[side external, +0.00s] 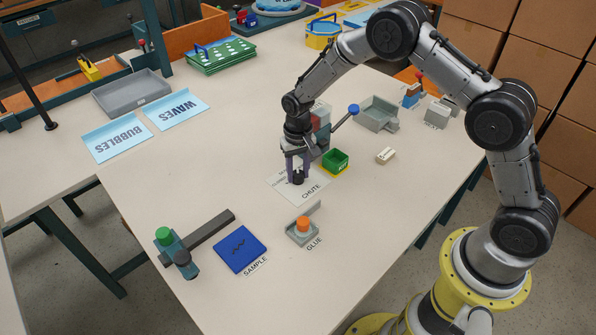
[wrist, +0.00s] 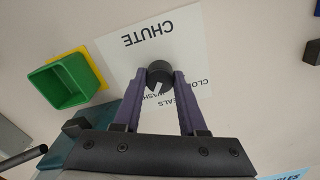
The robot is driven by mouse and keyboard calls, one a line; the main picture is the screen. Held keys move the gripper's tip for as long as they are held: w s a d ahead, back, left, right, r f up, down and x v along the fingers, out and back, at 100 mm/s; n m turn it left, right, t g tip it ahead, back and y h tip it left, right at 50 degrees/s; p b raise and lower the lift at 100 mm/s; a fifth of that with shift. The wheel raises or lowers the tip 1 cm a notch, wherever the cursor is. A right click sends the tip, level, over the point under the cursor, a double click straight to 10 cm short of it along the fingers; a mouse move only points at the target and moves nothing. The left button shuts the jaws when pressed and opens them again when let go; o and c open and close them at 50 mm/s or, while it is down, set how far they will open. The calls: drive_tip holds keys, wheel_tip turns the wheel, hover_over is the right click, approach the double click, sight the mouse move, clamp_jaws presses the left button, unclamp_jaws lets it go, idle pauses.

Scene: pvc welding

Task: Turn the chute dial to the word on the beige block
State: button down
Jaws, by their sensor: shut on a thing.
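The chute dial is a round black knob (wrist: 159,72) with a white pointer mark on its lower part in the wrist view. It stands on a white card (wrist: 195,45) labelled CHUTE, which appears upside down there. Smaller words on the card, such as SEALS, are partly covered by my gripper. My gripper (wrist: 160,78) has its two purple fingers shut on the knob, one on each side. In the side view my gripper (side external: 297,175) points down at the card. The beige block (side external: 385,155) lies to its right; its word is too small to read.
A green bin (side external: 335,160) on a yellow base stands close beside the dial, and it also shows in the wrist view (wrist: 62,88). A lever with a blue knob (side external: 353,109) rises behind. A glue button (side external: 303,225) and blue sample plate (side external: 240,249) are in front.

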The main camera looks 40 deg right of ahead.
sight(298, 173)
drive_tip(key=shift+m, duration=2.2)
drive_tip(key=shift+c, duration=2.3)
unclamp_jaws()
wheel_tip(298, 173, up, 14)
